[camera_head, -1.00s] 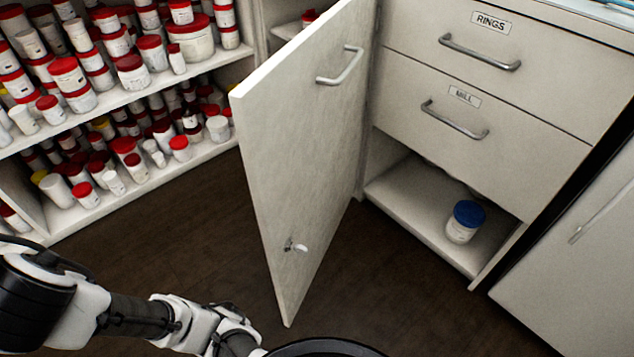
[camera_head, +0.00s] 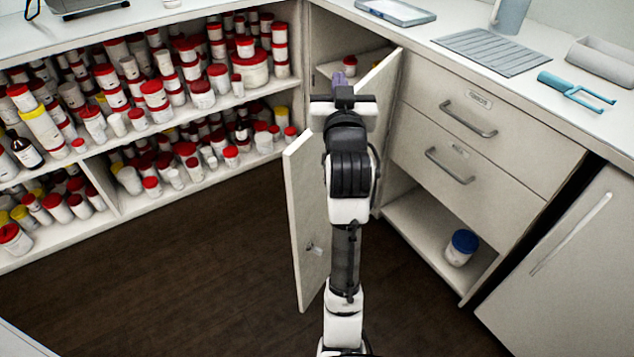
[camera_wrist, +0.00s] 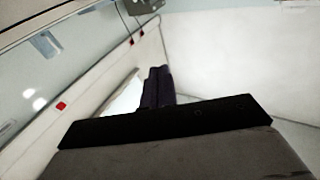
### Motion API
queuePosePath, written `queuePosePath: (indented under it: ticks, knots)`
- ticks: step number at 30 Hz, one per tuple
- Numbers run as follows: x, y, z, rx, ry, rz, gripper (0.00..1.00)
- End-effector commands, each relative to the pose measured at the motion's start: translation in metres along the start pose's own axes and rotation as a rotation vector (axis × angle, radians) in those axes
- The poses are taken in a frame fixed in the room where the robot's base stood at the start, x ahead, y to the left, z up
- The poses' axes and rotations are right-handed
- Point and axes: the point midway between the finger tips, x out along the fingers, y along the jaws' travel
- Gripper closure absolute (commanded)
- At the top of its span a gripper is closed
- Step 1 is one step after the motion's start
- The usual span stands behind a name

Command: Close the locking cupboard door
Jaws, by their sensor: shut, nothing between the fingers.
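The cupboard door (camera_head: 305,205) is a pale panel standing open, swung out from the cabinet at the inner corner. A small lock with a key-like piece (camera_head: 313,248) shows low on it. My arm stretches across the door and hides much of it, including the handle. My gripper (camera_head: 350,66) is near the door's top edge, towards the cupboard opening; I cannot tell whether it touches the door. In the wrist view its dark fingers (camera_wrist: 157,88) are together, with nothing between them, among pale blurred surfaces.
Shelves of red-capped jars (camera_head: 195,95) fill the left. Drawers (camera_head: 480,130) stand on the right above an open shelf with a blue-lidded jar (camera_head: 461,247). The counter above holds a grey drainer mat (camera_head: 490,50) and a blue tool (camera_head: 575,90). The dark floor (camera_head: 190,270) is clear.

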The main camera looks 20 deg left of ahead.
Motion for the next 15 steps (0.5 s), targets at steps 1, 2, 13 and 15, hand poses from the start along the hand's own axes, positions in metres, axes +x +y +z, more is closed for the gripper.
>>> queuePosePath:
  ticks: [1,2,13,15]
  knots:
    - [0.004,0.047,0.011,0.048,-0.123,0.065,1.0]
    - [0.002,0.071,0.03,0.094,-0.203,0.088,1.0]
    - [-0.099,0.095,0.228,0.924,-0.813,-0.214,1.0]
    - [-0.12,0.085,0.239,1.068,-0.856,-0.31,1.0]
